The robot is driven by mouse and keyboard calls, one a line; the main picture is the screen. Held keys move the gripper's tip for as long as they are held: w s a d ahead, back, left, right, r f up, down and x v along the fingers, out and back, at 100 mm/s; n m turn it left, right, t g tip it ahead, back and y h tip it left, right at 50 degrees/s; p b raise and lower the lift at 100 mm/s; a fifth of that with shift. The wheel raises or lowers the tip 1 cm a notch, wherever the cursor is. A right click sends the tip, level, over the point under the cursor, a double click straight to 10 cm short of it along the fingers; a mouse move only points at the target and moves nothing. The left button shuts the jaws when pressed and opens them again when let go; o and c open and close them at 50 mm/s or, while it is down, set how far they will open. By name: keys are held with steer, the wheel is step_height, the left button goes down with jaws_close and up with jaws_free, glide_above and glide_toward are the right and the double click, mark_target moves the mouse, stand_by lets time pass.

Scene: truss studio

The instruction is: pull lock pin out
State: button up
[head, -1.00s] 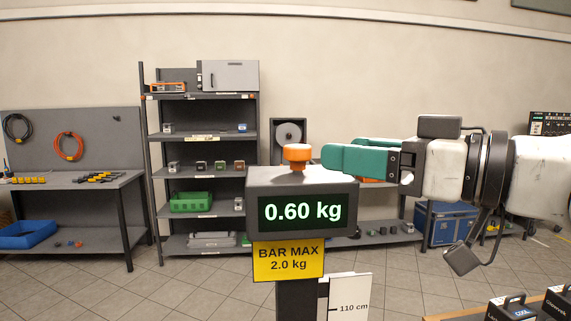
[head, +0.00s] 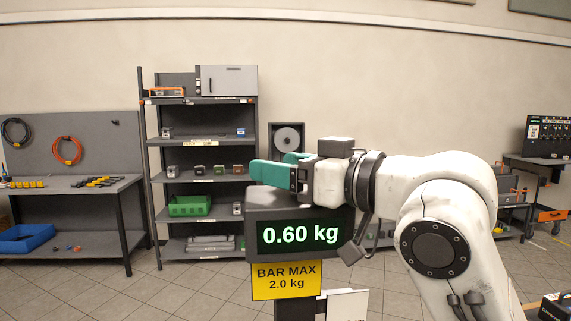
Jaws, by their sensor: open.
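A dark grey box (head: 252,220) with a lit display (head: 300,235) reading 0.60 kg stands in the middle of the head view. A yellow sign (head: 287,281) below it reads BAR MAX 2.0 kg. My gripper (head: 277,163) has green fingers and is open, pointing left just over the box top. The orange knob on top of the box, likely the lock pin, is out of sight now, behind my fingers. I cannot tell whether it is between the fingers or touching one.
A shelf unit (head: 203,178) with boxes and a green bin (head: 189,206) stands behind to the left. A workbench (head: 70,183) with a blue tray (head: 25,238) is at far left. A tool rack (head: 547,133) is at right. The floor left of the box is clear.

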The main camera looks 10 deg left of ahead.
steer(key=shift+c, duration=0.3)
jaws_close()
stand_by(0.3)
